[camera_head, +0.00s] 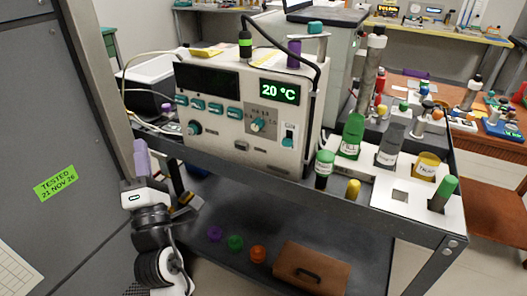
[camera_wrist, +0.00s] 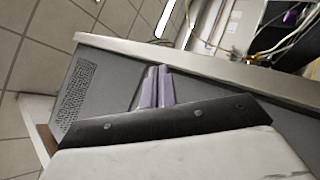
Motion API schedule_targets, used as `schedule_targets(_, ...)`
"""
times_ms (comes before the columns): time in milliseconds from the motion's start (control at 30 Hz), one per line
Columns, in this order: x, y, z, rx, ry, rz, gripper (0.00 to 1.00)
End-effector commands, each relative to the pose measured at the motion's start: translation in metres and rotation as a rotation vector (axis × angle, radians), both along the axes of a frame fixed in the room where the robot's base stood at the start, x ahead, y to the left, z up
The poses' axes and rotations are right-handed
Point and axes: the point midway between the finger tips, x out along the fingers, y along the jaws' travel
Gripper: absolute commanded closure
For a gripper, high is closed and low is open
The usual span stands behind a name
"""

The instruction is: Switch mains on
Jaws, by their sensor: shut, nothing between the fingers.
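The white instrument (camera_head: 245,110) stands on the upper shelf of a dark metal cart in the head view. Its green display (camera_head: 279,91) reads 20 °C, and a wider display (camera_head: 207,80) on the left is dark. A small switch (camera_head: 288,136) with a teal part sits at the right of its front panel, under a label; its position is too small to tell. My gripper (camera_head: 141,156) is left of the instrument, apart from it, beside the grey cabinet. In the wrist view its purple fingers (camera_wrist: 157,86) are together and empty, before a grey vented surface.
A tall grey cabinet (camera_head: 50,110) with a green label stands close on the left. Vials and a white rack (camera_head: 400,195) fill the cart's right side. A brown case (camera_head: 312,271) and coloured caps lie on the lower shelf. Cables (camera_wrist: 285,45) show at the wrist view's upper right.

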Motion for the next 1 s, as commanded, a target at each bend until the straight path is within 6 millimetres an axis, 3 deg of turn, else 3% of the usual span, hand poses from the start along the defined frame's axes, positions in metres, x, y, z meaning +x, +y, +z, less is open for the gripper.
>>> schedule_targets(100,0.033,-0.056,-0.049,-0.299,0.091,-0.379,1.00)
schedule_targets(200,0.046,-0.106,-0.086,-0.565,0.176,-0.662,1.00)
schedule_targets(400,0.042,-0.189,-0.140,-1.030,0.353,-1.062,1.00)
schedule_targets(500,0.035,-0.214,-0.154,-1.184,0.415,-1.171,1.00)
schedule_targets(667,0.029,-0.232,-0.164,-1.305,0.465,-1.249,1.00)
schedule_targets(1000,0.028,-0.233,-0.165,-1.316,0.468,-1.256,1.00)
